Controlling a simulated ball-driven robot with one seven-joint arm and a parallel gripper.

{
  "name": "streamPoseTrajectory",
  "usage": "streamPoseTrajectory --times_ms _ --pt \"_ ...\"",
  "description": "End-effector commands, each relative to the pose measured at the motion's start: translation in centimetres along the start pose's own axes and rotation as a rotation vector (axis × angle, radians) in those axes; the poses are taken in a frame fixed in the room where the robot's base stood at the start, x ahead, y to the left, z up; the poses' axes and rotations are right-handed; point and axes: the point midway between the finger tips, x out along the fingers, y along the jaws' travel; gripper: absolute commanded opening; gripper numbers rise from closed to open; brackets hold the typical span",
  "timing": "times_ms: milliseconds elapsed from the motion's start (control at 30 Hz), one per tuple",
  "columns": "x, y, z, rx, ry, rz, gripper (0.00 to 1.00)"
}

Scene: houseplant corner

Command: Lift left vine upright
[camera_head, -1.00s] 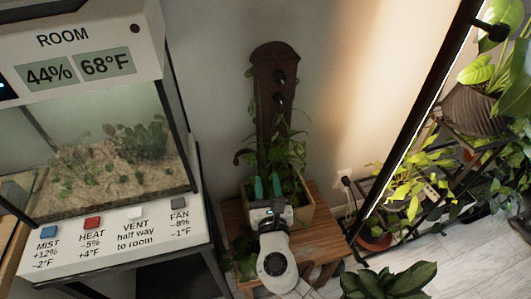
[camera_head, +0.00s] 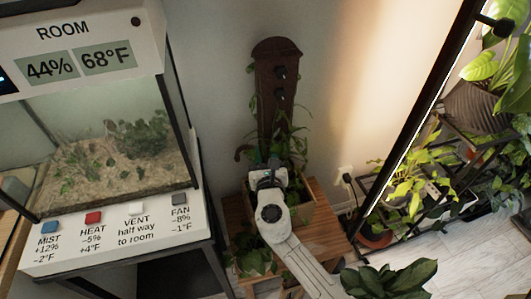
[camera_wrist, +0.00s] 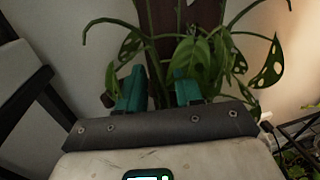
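A leafy plant with split, holed leaves grows in front of a dark wooden board (camera_head: 277,75) with black pegs. It stands in a wooden planter (camera_head: 303,212). In the wrist view a thin vine (camera_wrist: 103,22) arches out left of the board (camera_wrist: 163,15) and droops, with a holed leaf (camera_wrist: 130,46); I cannot tell whether this is the left vine. More leaves (camera_head: 255,260) hang low at the planter's left. My gripper (camera_head: 268,163) is over the planter, in front of the board. Its teal fingers (camera_wrist: 159,90) are apart, with leaves close behind them and nothing visibly gripped.
A wooden stand (camera_head: 325,222) holds the planter. A terrarium cabinet (camera_head: 120,230) stands at left, and a black shelf frame (camera_head: 415,120) with several plants at right. A dark-leaved plant (camera_head: 385,280) is at front right. The wall is close behind the board.

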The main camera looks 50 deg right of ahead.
Motion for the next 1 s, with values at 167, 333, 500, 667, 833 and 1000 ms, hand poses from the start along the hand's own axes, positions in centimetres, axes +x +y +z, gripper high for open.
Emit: streamPoseTrajectory --times_ms 167,333,500,667,833,1000 --pt "-0.03 0.01 0.0 0.0 0.0 0.0 0.17" --pt "-0.04 0.01 0.0 0.0 0.0 0.0 0.01" --pt "-0.04 0.02 0.0 0.0 0.0 0.0 0.0" --pt "-0.04 0.01 0.0 0.0 0.0 0.0 0.0" --pt "-0.05 0.02 0.0 0.0 0.0 0.0 0.0" --pt "-0.05 0.02 0.0 0.0 0.0 0.0 0.0"
